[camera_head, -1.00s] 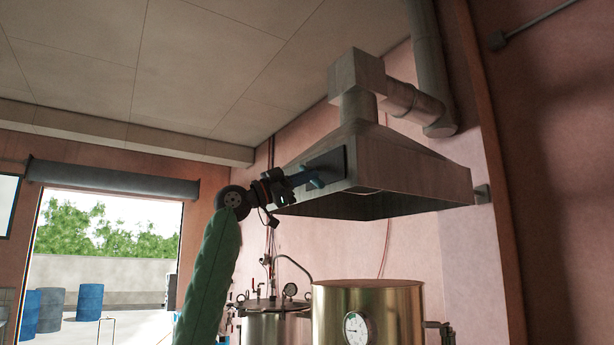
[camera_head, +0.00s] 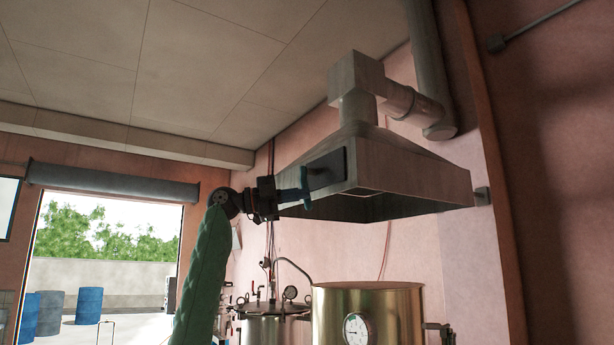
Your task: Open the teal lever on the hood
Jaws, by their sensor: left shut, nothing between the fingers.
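The grey metal hood (camera_head: 415,175) hangs at the upper right in the head view, with a dark plate (camera_head: 328,168) on its left-facing side. The blue-teal lever (camera_head: 305,186) stands out from this plate and is roughly upright in the picture. My left gripper (camera_head: 289,195) is at the lever's left side, shut with nothing between its fingers. It is very close to the lever; I cannot tell whether they touch. The gripper and its dark wrist cover part of the hood's lower left edge. My right gripper is not in view.
A large brass-coloured vessel (camera_head: 380,312) with a gauge and a smaller lidded steel pot (camera_head: 270,325) stand below the hood. A duct (camera_head: 357,78) rises from the hood. An open doorway with blue barrels (camera_head: 89,303) lies at the left.

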